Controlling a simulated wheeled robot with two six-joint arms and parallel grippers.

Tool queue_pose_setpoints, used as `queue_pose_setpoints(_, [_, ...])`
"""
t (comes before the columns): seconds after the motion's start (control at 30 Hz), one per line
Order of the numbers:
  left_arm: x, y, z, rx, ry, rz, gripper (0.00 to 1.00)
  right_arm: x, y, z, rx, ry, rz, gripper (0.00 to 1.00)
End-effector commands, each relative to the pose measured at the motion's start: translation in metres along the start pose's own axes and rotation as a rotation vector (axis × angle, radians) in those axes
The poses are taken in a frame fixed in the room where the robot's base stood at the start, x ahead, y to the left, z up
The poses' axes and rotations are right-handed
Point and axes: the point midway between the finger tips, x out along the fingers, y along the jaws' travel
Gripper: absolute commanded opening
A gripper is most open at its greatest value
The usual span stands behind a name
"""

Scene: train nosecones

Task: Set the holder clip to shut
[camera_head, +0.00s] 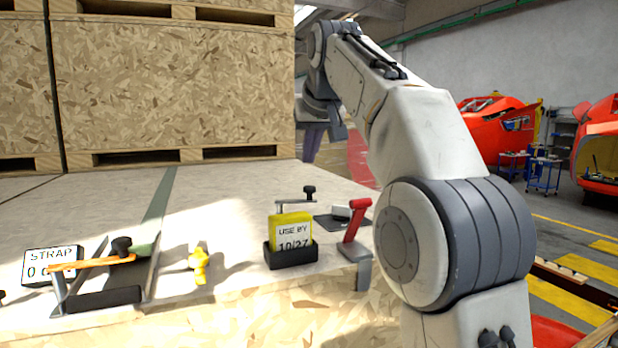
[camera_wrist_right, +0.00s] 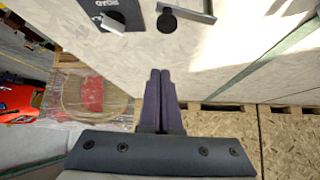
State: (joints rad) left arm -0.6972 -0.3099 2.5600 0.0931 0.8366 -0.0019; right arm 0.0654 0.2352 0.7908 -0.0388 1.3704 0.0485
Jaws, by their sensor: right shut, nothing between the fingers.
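A yellow block labelled "USE BY 10/27" (camera_head: 290,230) stands upright in a black holder (camera_head: 291,254) near the table's front edge. A thin metal clip arm with a black knob (camera_head: 309,191) sits above the block. I cannot tell whether the clip is shut. A black knob (camera_wrist_right: 167,21) and a metal bar (camera_wrist_right: 200,12) show at the top of the right wrist view. My right gripper (camera_head: 309,152) is beyond the holder, apart from it. Its fingers (camera_wrist_right: 160,75) are together and empty. My left gripper is out of view.
A red-handled lever (camera_head: 356,219) stands right of the holder, near a dark plate (camera_head: 332,223). A yellow valve-like piece (camera_head: 199,265) stands left. Further left are an orange bar (camera_head: 92,263) and a "STRAP" sign (camera_head: 40,266). Wooden crates (camera_head: 180,85) rise behind the table.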

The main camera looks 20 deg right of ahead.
Motion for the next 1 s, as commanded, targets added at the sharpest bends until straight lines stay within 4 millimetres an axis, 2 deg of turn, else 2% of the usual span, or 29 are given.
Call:
queue_pose_setpoints(0.03, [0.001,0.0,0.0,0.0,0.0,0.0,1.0,0.013,-0.001,0.002,-0.002,-0.006,-0.001,0.0])
queue_pose_setpoints(0.27, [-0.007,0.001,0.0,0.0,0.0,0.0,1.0,0.062,-0.002,0.0,-0.002,-0.006,-0.002,0.0])
queue_pose_setpoints(0.3, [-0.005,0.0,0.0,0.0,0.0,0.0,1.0,0.054,-0.002,0.005,-0.002,0.002,-0.002,0.0])
queue_pose_setpoints(0.6, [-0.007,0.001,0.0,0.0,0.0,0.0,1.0,0.039,0.0,0.029,0.001,0.0,-0.001,0.0])
queue_pose_setpoints(1.0, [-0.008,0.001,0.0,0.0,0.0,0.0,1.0,0.036,0.001,0.034,0.002,0.001,0.0,0.0])
